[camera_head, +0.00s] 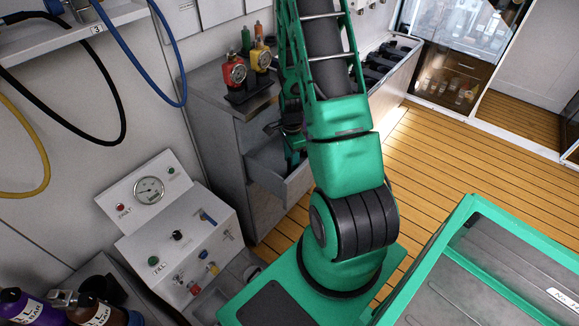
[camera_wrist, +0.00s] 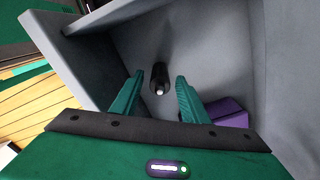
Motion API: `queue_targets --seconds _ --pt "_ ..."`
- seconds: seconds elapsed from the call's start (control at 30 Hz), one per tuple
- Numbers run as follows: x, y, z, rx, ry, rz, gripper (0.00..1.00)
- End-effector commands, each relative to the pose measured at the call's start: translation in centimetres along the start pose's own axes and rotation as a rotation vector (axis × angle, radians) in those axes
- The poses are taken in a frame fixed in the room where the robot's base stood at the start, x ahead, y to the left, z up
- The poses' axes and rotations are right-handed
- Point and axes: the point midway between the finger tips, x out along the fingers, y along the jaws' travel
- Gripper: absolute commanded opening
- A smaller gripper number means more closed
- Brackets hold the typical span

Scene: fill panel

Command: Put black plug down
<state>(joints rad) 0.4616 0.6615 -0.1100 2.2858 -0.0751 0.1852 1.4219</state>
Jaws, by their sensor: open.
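A small black plug (camera_wrist: 158,76) with a pale end shows in the wrist view, inside the open grey drawer (camera_wrist: 207,60). My gripper (camera_wrist: 159,85) has its two green fingers apart, one on each side of the plug in the picture, with visible gaps to it. I cannot tell how far the plug is below the fingertips. In the head view the drawer (camera_head: 296,187) is pulled out of the grey cabinet, and my gripper (camera_head: 291,150) reaches over it, mostly hidden by my arm. The plug is not visible there.
A purple object (camera_wrist: 229,112) lies in the drawer beside the right finger. Red (camera_head: 234,72) and yellow (camera_head: 260,57) gauged items stand on the cabinet top. A fill panel (camera_head: 180,235) with gauge and knobs is at left. Wooden floor (camera_head: 440,145) is clear at right.

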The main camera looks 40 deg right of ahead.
Motion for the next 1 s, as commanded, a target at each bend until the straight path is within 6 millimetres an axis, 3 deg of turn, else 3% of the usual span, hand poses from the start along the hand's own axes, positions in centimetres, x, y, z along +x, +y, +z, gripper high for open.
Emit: queue_targets --seconds 0.3,1.0 --pt "-3.2 0.0 0.0 -0.001 0.000 -0.001 0.41" --pt "-3.6 0.0 0.1 -0.004 -0.002 -0.001 0.41"
